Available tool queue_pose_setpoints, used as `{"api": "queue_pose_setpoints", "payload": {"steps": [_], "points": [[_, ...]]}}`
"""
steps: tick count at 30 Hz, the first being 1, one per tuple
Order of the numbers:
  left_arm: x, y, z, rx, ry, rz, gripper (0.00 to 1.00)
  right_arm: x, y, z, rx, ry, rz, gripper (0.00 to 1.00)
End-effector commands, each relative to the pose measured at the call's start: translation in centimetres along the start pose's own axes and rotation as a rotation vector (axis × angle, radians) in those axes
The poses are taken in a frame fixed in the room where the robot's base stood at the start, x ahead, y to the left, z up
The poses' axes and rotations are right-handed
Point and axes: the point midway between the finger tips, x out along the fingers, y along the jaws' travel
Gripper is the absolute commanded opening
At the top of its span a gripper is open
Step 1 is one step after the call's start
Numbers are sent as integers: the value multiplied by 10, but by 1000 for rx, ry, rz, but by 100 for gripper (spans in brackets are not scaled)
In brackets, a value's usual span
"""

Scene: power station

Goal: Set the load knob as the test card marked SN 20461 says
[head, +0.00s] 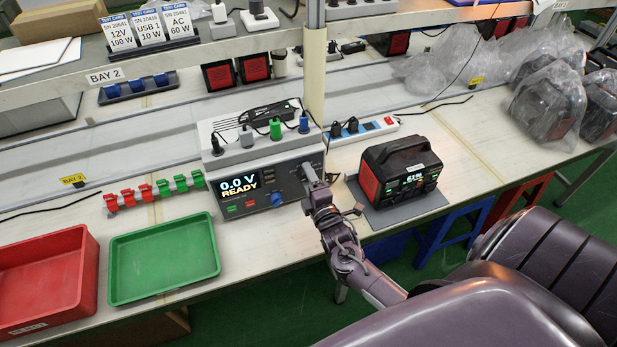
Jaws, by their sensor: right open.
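Three test cards stand in a black holder on the upper shelf. The card marked SN 20461 (177,21) reads AC 60 W; its neighbours read SN 20416 USB 1 10 W (149,27) and SN 20641 12V 100 W (120,34). The grey tester (243,163) on the bench shows 0.0 V READY. A blue knob (277,199) is low on its front; its label and setting are too small to read. My right gripper (309,172) is open at the right part of the tester's front and hides that part. My left gripper is out of view.
A black and red power station (399,173) showing 61% sits on a grey mat right of my right arm. A green tray (163,258), a red bin (42,278) and red and green clips (155,190) lie left. Bagged units (547,106) stand far right.

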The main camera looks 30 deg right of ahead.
Motion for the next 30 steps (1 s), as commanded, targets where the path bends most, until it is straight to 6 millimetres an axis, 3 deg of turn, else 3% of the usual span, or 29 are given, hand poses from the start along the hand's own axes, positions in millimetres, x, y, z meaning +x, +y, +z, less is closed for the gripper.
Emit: {"api": "queue_pose_setpoints", "payload": {"steps": [9, 20, 30], "points": [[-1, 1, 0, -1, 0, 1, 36, 4, -1, 0, 1, 0, -1, 59], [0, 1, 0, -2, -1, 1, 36, 4, -1, 0, 1, 0, -2, 15], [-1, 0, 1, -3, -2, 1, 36, 4, -1, 0, 60, 0, -2, 15]]}}
